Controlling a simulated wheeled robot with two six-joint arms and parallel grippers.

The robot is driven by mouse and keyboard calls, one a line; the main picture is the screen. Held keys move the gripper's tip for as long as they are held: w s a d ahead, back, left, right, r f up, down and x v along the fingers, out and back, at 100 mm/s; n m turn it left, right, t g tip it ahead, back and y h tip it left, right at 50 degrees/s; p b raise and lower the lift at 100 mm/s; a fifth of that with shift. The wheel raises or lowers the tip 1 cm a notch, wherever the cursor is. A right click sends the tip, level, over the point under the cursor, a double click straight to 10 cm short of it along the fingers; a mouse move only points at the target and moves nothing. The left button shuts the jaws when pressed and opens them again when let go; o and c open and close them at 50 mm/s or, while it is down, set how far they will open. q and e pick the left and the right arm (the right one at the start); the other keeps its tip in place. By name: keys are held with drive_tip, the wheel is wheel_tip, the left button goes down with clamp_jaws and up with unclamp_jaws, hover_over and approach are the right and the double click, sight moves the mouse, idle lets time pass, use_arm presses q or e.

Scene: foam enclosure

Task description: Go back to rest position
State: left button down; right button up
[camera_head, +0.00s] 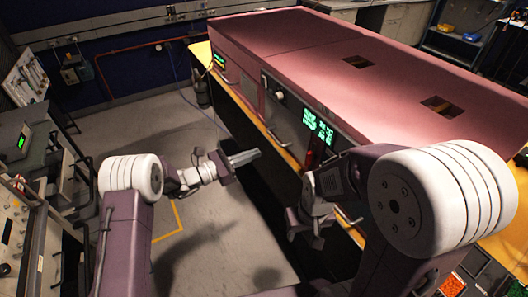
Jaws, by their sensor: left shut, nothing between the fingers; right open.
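My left gripper (243,157) is at the centre of the head view, over the open floor. Its fingers are together with nothing between them, and they point right toward the enclosure. My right gripper (306,230) hangs low in front of the enclosure, partly dark against the shadow. Its fingers are apart and it appears empty. The large dusty-pink foam enclosure (300,45) fills the upper right. Its front panel (290,110) carries a knob and a green lit display (318,126). Neither gripper visibly touches it.
The enclosure rests on a yellow-topped table (262,128); its front edge runs close to both arms. Bench equipment (25,160) with a green screen lines the left. Grey floor (150,115) is clear between. Small orange (452,286) and dark bins sit at the lower right.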

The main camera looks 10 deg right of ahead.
use_arm(q)
drive_tip(key=s+a+r+m+g, duration=0.1)
drive_tip(key=s+r+m, duration=0.2)
drive_tip(key=r, duration=0.7)
drive_tip(key=s+a+f+m+g+y, duration=0.2)
drive_tip(key=s+m+y, duration=0.1)
drive_tip(key=s, duration=0.3)
drive_tip(key=s+a+f+m+g+y, duration=0.2)
drive_tip(key=s+f, duration=0.1)
drive_tip(key=s, duration=0.4)
drive_tip(key=s+a+f+m+g+y, duration=0.1)
drive_tip(key=s+a+f+m+y, duration=0.5)
drive_tip(key=s+a, duration=0.25)
drive_tip(key=a+f+m+y, duration=0.3)
drive_tip(key=a, duration=0.3)
drive_tip(key=s+a+f+m+t+y, duration=0.1)
drive_tip(key=a+f+m+y, duration=0.2)
drive_tip(key=a, duration=0.4)
drive_tip(key=shift+m+t, duration=0.3)
drive_tip(key=shift+m, duration=0.4)
